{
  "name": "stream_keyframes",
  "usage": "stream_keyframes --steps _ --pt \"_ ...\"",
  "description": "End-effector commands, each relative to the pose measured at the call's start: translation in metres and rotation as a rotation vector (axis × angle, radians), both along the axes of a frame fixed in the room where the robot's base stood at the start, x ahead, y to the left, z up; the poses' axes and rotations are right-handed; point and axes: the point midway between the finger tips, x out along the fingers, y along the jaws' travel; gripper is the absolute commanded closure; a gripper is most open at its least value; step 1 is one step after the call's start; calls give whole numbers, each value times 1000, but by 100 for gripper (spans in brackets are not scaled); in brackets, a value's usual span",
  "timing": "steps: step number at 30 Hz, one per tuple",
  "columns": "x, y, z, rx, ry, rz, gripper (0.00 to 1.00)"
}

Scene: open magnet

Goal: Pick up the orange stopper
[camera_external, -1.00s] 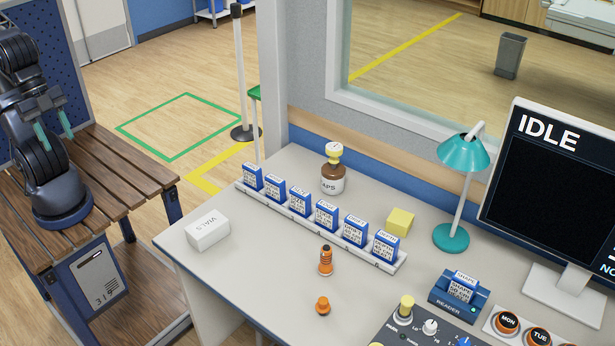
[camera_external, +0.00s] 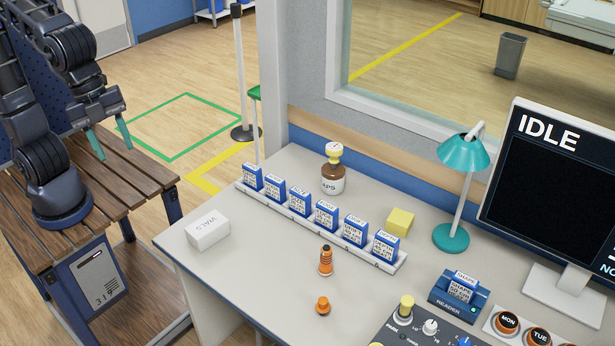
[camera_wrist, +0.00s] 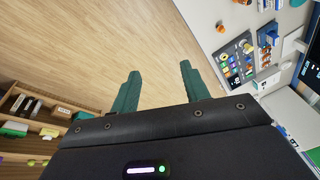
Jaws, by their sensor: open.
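A small orange stopper (camera_external: 322,305) with a rounded knob sits on the grey desk near its front edge, in the external view. Behind it, apart from it, stands an orange ribbed vial (camera_external: 326,261). My gripper (camera_external: 113,150) is open and empty, with teal fingers pointing down over the wooden slatted bench at the left, well away from the stopper. In the wrist view the open fingers (camera_wrist: 158,85) have only floor between them. A small orange thing (camera_wrist: 220,27) shows on the desk there; I cannot tell whether it is the stopper.
The grey desk (camera_external: 270,280) holds a white vials box (camera_external: 208,233), a rack of blue-and-white cartons (camera_external: 326,215), a brown bottle (camera_external: 333,175), a yellow block (camera_external: 400,221), a teal lamp (camera_external: 463,155), a reader (camera_external: 459,292) and a monitor. The desk around the stopper is clear.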

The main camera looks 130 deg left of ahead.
Motion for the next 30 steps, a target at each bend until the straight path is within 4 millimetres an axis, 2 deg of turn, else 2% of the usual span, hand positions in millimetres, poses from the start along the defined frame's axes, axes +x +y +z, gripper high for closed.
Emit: stream_keyframes --steps 1,8,17,23,30 --pt "16 5 -4 8 12 -22 54" --pt "82 27 -20 42 54 -150 54" --pt "165 62 -58 76 107 -317 54" --pt "216 87 -94 91 141 -429 54" --pt "271 120 -148 103 179 -566 54"
